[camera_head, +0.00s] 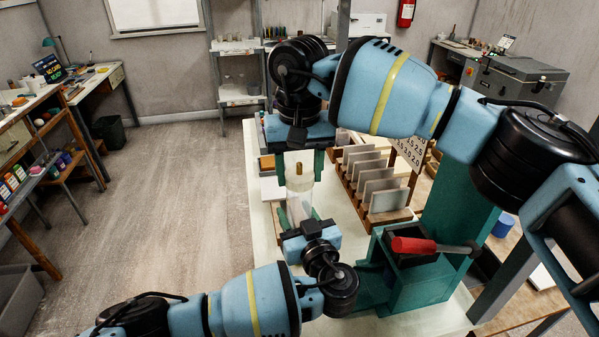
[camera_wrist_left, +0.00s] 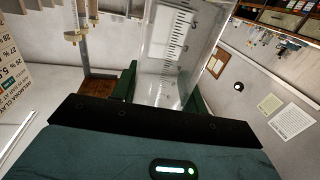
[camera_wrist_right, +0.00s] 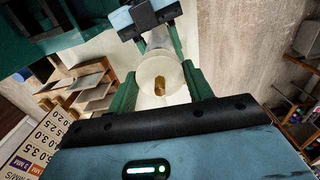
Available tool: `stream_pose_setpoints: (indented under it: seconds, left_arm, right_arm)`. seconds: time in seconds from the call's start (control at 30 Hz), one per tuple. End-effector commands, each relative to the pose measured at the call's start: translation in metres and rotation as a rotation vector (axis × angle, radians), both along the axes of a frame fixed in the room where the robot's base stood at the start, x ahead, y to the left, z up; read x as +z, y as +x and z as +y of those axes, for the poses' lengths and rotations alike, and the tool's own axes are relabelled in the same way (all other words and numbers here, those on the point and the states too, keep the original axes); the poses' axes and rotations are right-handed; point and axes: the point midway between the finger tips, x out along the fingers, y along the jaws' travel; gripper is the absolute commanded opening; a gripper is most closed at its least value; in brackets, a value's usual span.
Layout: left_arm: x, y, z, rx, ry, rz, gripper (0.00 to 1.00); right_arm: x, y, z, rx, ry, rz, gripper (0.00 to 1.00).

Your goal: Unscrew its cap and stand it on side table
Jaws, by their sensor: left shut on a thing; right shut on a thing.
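A clear cylinder (camera_head: 298,206) with printed graduation marks stands roughly upright above the pale table; it also shows in the left wrist view (camera_wrist_left: 165,55). My left gripper (camera_head: 302,216) is shut around its body from the near side. A translucent whitish round cap (camera_head: 299,178) with a brass piece in its middle is above the cylinder, and it fills the jaws in the right wrist view (camera_wrist_right: 161,82). My right gripper (camera_head: 299,164) is shut on the cap from above. I cannot tell whether cap and cylinder are still joined. I cannot single out the side table.
The pale table (camera_head: 262,245) is under both grippers. A wooden rack of grey tiles (camera_head: 385,190) stands close to the right. A green machine with a red-handled lever (camera_head: 415,246) stands at the near right. The floor on the left is open.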

Motion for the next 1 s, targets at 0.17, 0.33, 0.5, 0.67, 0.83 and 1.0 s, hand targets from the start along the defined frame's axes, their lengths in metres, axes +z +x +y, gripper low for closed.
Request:
stream_pose_setpoints:
  seconds: [0.17, 0.33, 0.5, 0.67, 0.83, 1.0]
  left_arm:
    - [0.000, 0.000, 0.000, 0.000, 0.001, 0.000, 0.00]
    - [0.000, 0.000, 0.000, 0.000, 0.001, 0.000, 0.00]
    - [0.000, 0.000, 0.000, 0.000, 0.001, 0.000, 0.00]
    - [0.000, 0.000, 0.000, 0.000, 0.000, 0.000, 0.00]
    - [0.000, 0.000, 0.000, 0.000, 0.000, 0.000, 0.00]
    - [0.000, 0.000, 0.000, 0.000, 0.000, 0.000, 0.45]
  right_arm:
    - [0.001, 0.000, 0.000, 0.000, 0.000, 0.001, 0.24]
    - [0.001, 0.000, 0.000, 0.000, 0.000, 0.000, 0.24]
    - [0.012, 0.000, 0.000, 0.000, -0.001, 0.000, 0.24]
    - [0.031, 0.000, 0.000, -0.001, -0.001, -0.002, 0.24]
    - [0.041, 0.000, 0.000, 0.000, 0.000, 0.000, 0.24]
    - [0.041, 0.000, 0.000, 0.000, 0.000, 0.001, 0.24]
